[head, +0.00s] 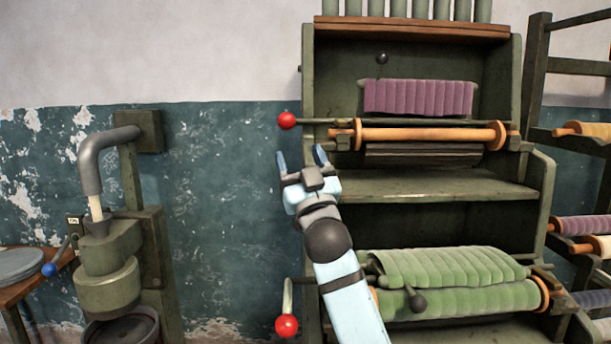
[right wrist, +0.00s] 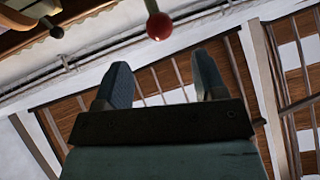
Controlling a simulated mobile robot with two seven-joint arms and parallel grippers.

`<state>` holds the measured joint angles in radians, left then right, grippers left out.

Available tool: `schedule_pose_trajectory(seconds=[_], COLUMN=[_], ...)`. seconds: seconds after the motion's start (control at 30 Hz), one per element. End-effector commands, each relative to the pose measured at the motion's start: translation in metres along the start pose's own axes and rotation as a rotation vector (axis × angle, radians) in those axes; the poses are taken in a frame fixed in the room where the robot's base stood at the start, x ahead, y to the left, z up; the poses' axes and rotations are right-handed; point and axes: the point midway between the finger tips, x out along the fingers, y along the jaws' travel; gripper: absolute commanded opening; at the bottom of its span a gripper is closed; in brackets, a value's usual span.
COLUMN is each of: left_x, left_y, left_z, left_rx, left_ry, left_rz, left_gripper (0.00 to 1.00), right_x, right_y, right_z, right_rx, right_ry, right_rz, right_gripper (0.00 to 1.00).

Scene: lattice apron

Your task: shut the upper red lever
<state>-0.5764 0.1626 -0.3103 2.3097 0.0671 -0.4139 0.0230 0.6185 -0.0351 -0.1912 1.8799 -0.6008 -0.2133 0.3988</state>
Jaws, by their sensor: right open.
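The upper red lever (head: 288,121) is a red ball at the left end of a thin, roughly level rod, beside the upper roller of the green machine. My right gripper (head: 301,158) is just below the ball in the head view, open and empty, with its blue fingers pointing up. In the right wrist view the red ball (right wrist: 159,26) shows beyond the two fingertips (right wrist: 166,82), apart from them. A second red ball lever (head: 287,325) sits lower, its rod upright above the ball. My left gripper is not in view.
The green machine (head: 435,184) carries an orange roller (head: 425,134), purple cloth (head: 418,97) and green cloth (head: 450,268). A black knob (head: 382,58) is at the upper back. A press (head: 107,265) with a blue-knobbed lever (head: 49,269) stands left. Wall space left of my gripper is clear.

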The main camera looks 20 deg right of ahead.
Motion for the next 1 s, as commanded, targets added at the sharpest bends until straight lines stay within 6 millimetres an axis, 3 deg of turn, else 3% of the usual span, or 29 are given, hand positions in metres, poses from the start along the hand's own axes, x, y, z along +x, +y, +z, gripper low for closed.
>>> schedule_pose_trajectory(seconds=[0.2,0.4,0.83,1.0], left_x=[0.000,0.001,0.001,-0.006], left_y=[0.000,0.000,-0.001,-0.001], left_z=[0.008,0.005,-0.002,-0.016], left_rx=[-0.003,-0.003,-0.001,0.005], left_ry=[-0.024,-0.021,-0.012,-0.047], left_rz=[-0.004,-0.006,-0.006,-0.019], left_gripper=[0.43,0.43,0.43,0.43], right_x=[-0.034,-0.043,-0.042,-0.017], right_y=[0.000,0.000,0.000,0.005], right_z=[0.000,0.000,-0.002,-0.028], right_rx=[0.002,0.001,0.001,0.001], right_ry=[-0.002,0.000,0.000,0.001], right_rz=[0.000,0.000,0.000,0.000], right_gripper=[0.64,0.64,0.64,0.64])
